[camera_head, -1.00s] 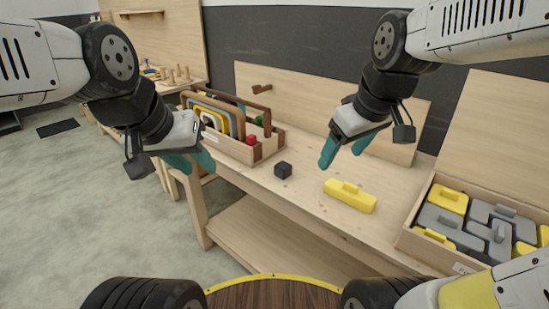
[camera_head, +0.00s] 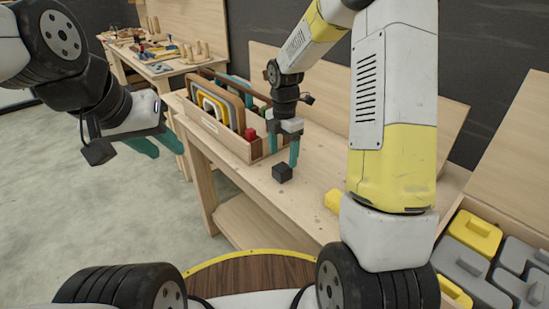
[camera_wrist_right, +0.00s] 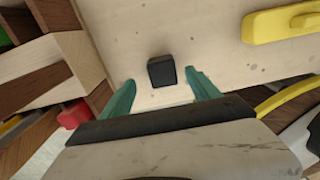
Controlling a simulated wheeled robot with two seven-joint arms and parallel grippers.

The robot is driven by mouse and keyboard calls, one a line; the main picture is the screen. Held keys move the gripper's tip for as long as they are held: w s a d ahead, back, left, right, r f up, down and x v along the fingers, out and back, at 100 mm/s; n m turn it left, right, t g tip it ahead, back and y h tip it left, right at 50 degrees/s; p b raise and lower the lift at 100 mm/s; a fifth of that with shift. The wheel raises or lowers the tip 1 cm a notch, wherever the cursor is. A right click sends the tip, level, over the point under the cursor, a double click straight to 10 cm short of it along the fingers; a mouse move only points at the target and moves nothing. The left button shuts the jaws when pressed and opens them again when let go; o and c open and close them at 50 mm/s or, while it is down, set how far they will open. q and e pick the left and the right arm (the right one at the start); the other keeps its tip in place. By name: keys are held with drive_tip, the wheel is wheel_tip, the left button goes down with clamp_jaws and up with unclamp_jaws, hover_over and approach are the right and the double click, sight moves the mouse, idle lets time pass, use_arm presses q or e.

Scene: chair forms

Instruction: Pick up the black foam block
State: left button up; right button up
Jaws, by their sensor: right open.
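The black foam block (camera_head: 282,173) is a small dark cube on the wooden workbench (camera_head: 262,188), near its front edge. It also shows in the right wrist view (camera_wrist_right: 162,71), just beyond the fingertips and roughly between their lines. My right gripper (camera_head: 283,153) points down behind and above the block, with its teal fingers apart and nothing between them. In the right wrist view the open fingers (camera_wrist_right: 160,82) lie on either side, short of the block. My left gripper (camera_head: 160,146) hangs in front of the bench at the left, its teal fingers apart and empty.
A wooden box (camera_head: 213,133) with upright coloured shapes and a red block (camera_head: 250,134) stands left of the block. A tray of yellow and grey pieces (camera_head: 452,213) is at right.

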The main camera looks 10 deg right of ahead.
sight(284, 166)
wheel_tip(284, 166, down, 6)
drive_tip(key=shift+s+d+r, duration=0.1)
drive_tip(key=shift+s, duration=0.05)
drive_tip(key=c, duration=1.4)
drive_tip(key=shift+r, duration=0.1)
